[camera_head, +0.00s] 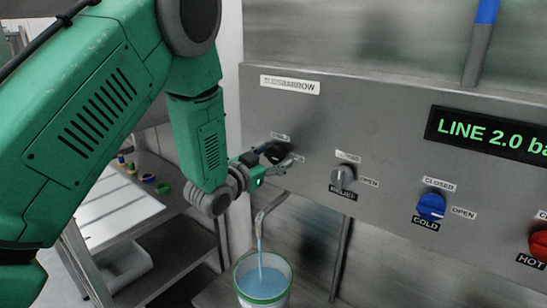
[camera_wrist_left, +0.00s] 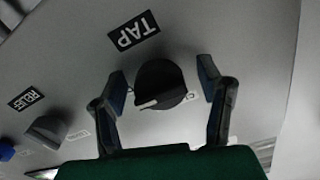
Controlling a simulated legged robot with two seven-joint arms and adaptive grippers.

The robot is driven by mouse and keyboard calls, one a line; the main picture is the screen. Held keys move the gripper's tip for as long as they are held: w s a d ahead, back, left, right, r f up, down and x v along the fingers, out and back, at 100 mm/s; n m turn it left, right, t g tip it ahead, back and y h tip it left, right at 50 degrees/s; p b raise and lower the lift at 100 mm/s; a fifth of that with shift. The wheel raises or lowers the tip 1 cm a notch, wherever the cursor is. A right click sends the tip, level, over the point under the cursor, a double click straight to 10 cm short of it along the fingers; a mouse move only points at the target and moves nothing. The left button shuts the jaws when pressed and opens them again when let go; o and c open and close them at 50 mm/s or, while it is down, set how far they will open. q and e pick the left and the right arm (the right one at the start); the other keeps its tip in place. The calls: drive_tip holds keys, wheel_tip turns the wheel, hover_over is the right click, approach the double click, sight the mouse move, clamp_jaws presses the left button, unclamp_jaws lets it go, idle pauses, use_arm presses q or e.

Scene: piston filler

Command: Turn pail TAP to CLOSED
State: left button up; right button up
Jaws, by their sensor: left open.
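The black TAP knob (camera_wrist_left: 160,82) sits between the two fingers of my left gripper (camera_wrist_left: 163,90) in the left wrist view. The fingers are open, one on each side, with gaps to the knob. A pale line shows at the knob's lower left edge. The TAP label (camera_wrist_left: 134,31) is beside it. In the head view my left gripper (camera_head: 265,160) is at the panel by this dark knob, which it partly hides. Blue liquid runs from the spout (camera_head: 268,207) into the green-rimmed pail (camera_head: 262,299) below. My right gripper is not in view.
The grey RELIEF knob (camera_head: 343,176), blue COLD knob (camera_head: 431,206) and red HOT knob (camera_head: 540,245) are along the panel (camera_head: 385,130) to the right. A green display (camera_head: 490,133) reads LINE 2.0. A shelf unit (camera_head: 165,245) stands at left behind my arm.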

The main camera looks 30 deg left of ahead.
use_arm(q)
drive_tip(key=shift+d, duration=0.15)
drive_tip(key=c, duration=1.2)
drive_tip(key=shift+o, duration=0.2)
drive_tip(key=shift+n, duration=0.3)
drive_tip(key=n, duration=0.3)
drive_tip(key=shift+n, duration=0.3)
drive_tip(key=n, duration=0.5)
drive_tip(key=shift+s, duration=0.1)
drive_tip(key=n+b, duration=0.1)
drive_tip(key=n, duration=0.3)
drive_tip(key=shift+d, duration=0.1)
drive_tip(key=shift+n+b, duration=0.95)
drive_tip(key=shift+n, duration=1.35)
